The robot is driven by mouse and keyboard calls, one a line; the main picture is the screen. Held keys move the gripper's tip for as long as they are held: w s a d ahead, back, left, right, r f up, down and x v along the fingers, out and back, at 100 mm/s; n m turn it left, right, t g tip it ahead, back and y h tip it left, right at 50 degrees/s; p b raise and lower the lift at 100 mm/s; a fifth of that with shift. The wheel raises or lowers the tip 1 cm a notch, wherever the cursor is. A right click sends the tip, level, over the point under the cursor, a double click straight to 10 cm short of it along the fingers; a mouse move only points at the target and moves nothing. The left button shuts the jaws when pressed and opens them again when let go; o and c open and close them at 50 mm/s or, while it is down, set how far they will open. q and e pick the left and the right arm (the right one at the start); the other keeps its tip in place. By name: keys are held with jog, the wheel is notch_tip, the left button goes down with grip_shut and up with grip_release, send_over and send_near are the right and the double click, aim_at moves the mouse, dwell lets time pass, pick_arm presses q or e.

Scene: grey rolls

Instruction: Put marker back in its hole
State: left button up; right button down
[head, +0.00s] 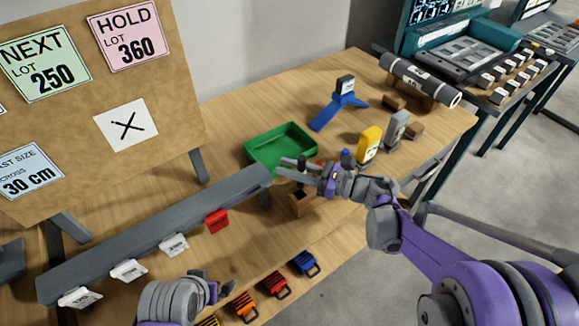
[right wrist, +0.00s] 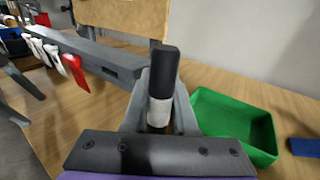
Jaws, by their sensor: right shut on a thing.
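The marker (right wrist: 164,75) has a black cap and a white label. In the right wrist view it stands slightly tilted between the fingers of my right gripper (head: 292,166), which is shut on it. In the head view its dark end (head: 302,162) shows at the fingers. A wooden block (head: 299,204) is just below this gripper in the head view. Its holes are mostly hidden by my gripper, and I cannot see the marker's lower end. Small red and blue parts show beside the gripper. My left gripper (head: 219,288) is low in the head view, its jaws unclear.
A green tray (head: 281,148) lies just behind my right gripper. A long grey rail (head: 160,232) with white and red tags runs to the left. A blue stand (head: 338,108), yellow and grey upright items and a dark roll (head: 420,80) stand farther back. Coloured clips line the front edge.

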aim_at(301, 184)
pick_arm(q)
jog(key=shift+f+b, duration=0.6)
pick_arm(e)
jog(key=shift+f, duration=0.75)
pick_arm(q)
jog(key=shift+s+f+b, duration=0.55)
jog(key=shift+f+b, duration=0.2)
jog(key=shift+b, duration=0.05)
pick_arm(e)
jog(key=shift+s+f, duration=0.25)
jog(key=shift+f, duration=0.2)
jog(key=shift+s+f, duration=0.2)
jog(key=shift+f, duration=0.25)
pick_arm(q)
jog(key=shift+d, duration=0.1)
pick_arm(e)
jog(key=shift+s+f, duration=0.1)
pick_arm(q)
jog(key=shift+w+r+p, duration=0.3)
jog(key=shift+r+p, duration=0.3)
jog(key=shift+p, duration=0.15)
pick_arm(e)
jog(key=shift+w+r, duration=0.25)
jog(key=shift+r, duration=0.25)
jog(key=shift+w+r, duration=0.2)
jog(key=shift+r, duration=0.25)
jog(key=shift+w, duration=0.1)
